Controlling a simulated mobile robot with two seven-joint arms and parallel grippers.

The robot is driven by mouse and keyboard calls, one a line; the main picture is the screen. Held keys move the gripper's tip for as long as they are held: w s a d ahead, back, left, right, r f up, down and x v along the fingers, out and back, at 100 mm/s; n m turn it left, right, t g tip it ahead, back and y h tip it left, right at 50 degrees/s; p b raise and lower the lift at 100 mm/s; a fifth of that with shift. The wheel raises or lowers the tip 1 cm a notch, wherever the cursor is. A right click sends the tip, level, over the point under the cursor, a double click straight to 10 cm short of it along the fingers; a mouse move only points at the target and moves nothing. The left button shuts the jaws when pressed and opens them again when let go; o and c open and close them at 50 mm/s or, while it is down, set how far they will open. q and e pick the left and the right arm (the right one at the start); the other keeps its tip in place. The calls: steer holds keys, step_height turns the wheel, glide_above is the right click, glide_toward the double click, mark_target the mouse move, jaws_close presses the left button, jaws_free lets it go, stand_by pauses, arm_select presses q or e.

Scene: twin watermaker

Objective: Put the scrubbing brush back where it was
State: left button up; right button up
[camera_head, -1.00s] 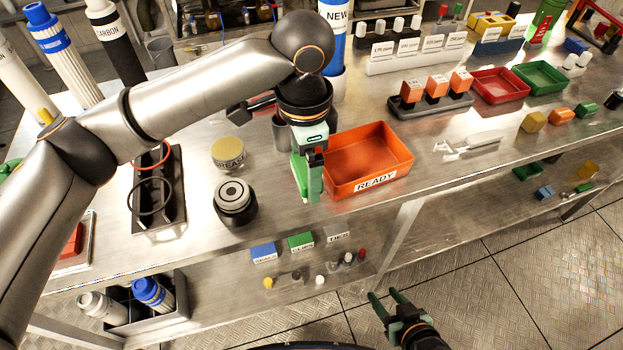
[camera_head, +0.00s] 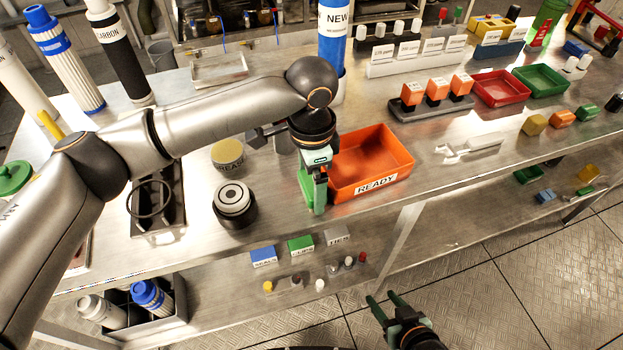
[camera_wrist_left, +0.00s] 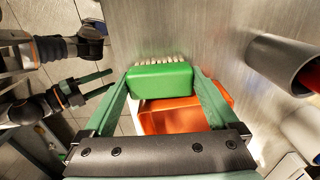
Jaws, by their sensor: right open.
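The scrubbing brush (camera_wrist_left: 160,80) is a green block with pale bristles along its far edge, seen in the left wrist view. My left gripper (camera_wrist_left: 161,74) has a finger against each side of it and holds it. In the head view my left gripper (camera_head: 313,208) points down at the left side of the orange READY tray (camera_head: 376,190), and the brush is hard to tell from the green fingers. The tray shows partly behind the brush in the wrist view (camera_wrist_left: 190,118). My right gripper (camera_head: 385,302) is open and empty, low in front of the bench.
A grey cup (camera_wrist_left: 285,65) is close by in the wrist view. Bare bench (camera_head: 285,205) lies between black jar and tray.

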mark_target(312, 183)
arm_select(q)
steer(key=shift+o, duration=0.2)
step_height(312, 183, up, 12)
steer(key=p, duration=0.1)
steer(key=shift+r, duration=0.15)
